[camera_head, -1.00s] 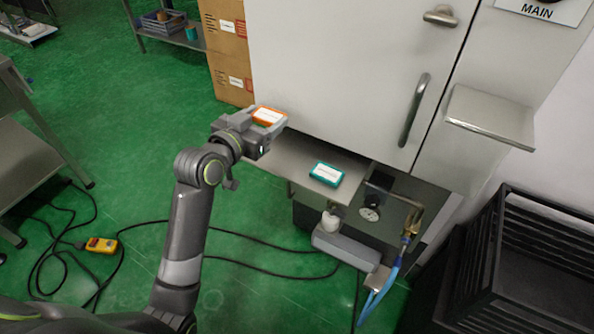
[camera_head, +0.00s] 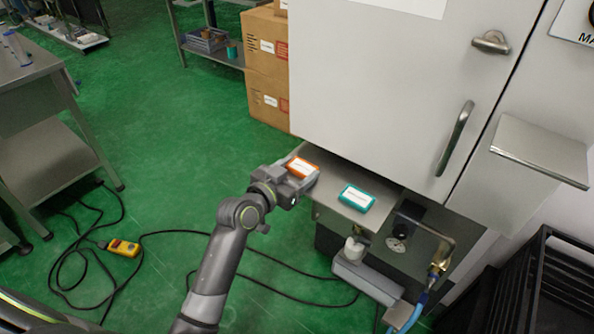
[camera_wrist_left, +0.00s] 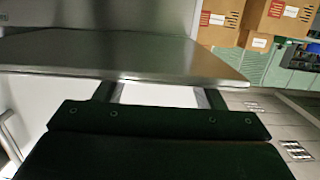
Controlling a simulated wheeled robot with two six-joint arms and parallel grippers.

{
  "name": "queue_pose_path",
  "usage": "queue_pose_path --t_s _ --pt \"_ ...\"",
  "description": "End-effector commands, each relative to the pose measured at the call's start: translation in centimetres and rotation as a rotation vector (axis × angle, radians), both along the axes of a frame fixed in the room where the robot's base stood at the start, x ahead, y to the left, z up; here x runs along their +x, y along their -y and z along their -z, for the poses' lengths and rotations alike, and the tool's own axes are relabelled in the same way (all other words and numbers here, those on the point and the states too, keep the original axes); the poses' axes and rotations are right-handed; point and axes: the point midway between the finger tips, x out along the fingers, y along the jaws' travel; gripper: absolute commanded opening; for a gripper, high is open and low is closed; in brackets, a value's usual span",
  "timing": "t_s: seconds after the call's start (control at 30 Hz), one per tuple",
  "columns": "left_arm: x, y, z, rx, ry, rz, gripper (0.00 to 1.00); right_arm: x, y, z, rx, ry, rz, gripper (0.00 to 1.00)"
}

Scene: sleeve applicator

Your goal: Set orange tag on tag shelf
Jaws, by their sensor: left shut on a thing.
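The orange tag (camera_head: 302,167) has a white label and is held in my left gripper (camera_head: 297,175), which is shut on it. The gripper and tag are at the left end of a metal shelf (camera_head: 335,172) under the cabinet. I cannot tell whether the tag touches the shelf. A teal tag (camera_head: 356,198) with a white label lies flat on this shelf, to the right of the gripper. The left wrist view shows a metal shelf (camera_wrist_left: 120,55) edge-on, but not the tag. My right gripper is not in view.
A second, smaller metal shelf (camera_head: 540,150) juts from the cabinet's right side. A gauge (camera_head: 396,245) and blue hose (camera_head: 412,315) are below the tag-bearing shelf. A black crate (camera_head: 560,290) stands at the right. Cardboard boxes (camera_head: 268,80) stand behind.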

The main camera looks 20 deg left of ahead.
Motion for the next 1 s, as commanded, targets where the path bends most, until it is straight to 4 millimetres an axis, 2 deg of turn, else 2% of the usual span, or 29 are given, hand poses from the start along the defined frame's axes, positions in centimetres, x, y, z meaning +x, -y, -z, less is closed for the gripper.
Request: queue_pose_path --t_s 0.13,0.17,0.3,0.7,0.87,1.0 --pt "0.0 0.0 0.5 0.0 0.0 0.0 0.41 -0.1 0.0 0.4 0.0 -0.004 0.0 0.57" --pt "0.0 0.0 0.3 0.0 0.0 0.0 0.67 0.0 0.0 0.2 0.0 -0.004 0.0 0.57" --pt "0.0 0.0 0.3 0.0 -0.001 0.0 0.85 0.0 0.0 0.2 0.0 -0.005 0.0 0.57" --pt "-0.2 -0.1 -0.2 0.0 -0.001 0.0 0.85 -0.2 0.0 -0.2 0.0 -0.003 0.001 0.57" --pt "-2.4 -0.9 -0.3 0.001 -0.001 -0.001 0.85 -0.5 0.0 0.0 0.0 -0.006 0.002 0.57" --pt "-5.1 -1.9 -0.8 0.003 -0.001 -0.002 0.85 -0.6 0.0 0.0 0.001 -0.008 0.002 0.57"
